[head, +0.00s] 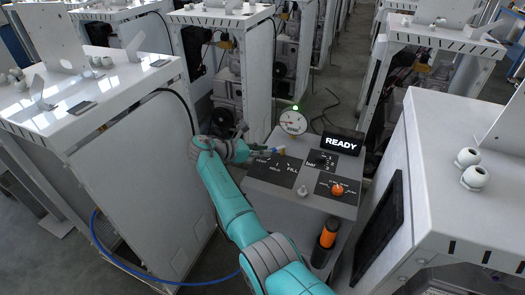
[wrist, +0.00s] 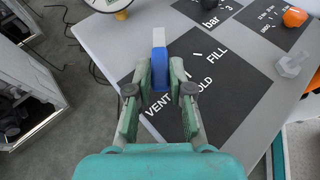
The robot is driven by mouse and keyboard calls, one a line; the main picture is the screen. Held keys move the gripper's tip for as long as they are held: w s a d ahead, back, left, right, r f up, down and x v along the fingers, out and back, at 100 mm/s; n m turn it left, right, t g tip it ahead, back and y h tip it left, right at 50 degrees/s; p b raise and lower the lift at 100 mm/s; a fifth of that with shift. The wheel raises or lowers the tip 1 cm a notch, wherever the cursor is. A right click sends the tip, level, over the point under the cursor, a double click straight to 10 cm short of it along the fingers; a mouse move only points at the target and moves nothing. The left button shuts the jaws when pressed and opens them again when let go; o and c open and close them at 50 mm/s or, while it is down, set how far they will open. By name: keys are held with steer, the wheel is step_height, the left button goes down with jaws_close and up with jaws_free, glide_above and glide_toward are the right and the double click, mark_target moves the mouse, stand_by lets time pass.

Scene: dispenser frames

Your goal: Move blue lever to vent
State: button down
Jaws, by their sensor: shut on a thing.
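The blue lever (wrist: 159,66) with a pale end sits over a black label panel (wrist: 222,90) marked VENT, HOLD and FILL. My gripper (wrist: 161,63) is shut on the lever, one finger on each side. The VENT mark lies close beside the fingers, and FILL lies further right. The fingers hide the lever's lower part, so I cannot tell exactly which mark it points to. In the head view my gripper (head: 268,151) reaches the left back part of the grey dispenser top, and the lever is too small there to read.
A round gauge (head: 293,122) and a READY display (head: 342,143) stand at the dispenser's back. White cabinets (head: 125,150) stand close on both sides.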

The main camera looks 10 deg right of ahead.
steer(key=c, duration=1)
jaws_free()
steer(key=shift+c, duration=0.2)
steer(key=shift+a, duration=0.1)
steer(key=v, duration=1.1)
steer(key=shift+a+r, duration=0.15)
steer(key=shift+a, duration=0.2)
steer(key=shift+s, duration=0.1)
